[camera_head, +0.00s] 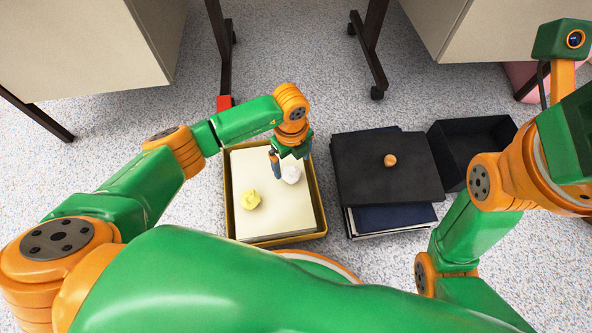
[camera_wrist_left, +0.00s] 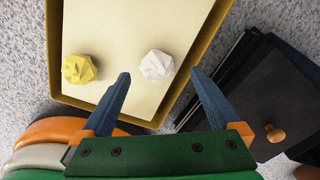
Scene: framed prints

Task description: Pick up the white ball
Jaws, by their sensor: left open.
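The white ball (camera_head: 291,175) looks faceted, like crumpled paper. It rests on a cream surface inside a yellow-rimmed tray (camera_head: 230,205). In the left wrist view the white ball (camera_wrist_left: 157,65) lies beyond the fingertips, between their lines. My left gripper (camera_head: 290,165) is over the tray, just beside the ball in the head view. It is open and empty, its two blue fingers (camera_wrist_left: 160,82) spread apart. My right arm is at the right edge of the head view; its gripper fingers do not show.
A yellow crumpled ball (camera_head: 250,200) lies left of the white one in the tray. To the right are a dark box with a round orange-brown knob (camera_head: 390,160) and an open black bin (camera_head: 462,150). Desk legs stand behind. Speckled floor is free around them.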

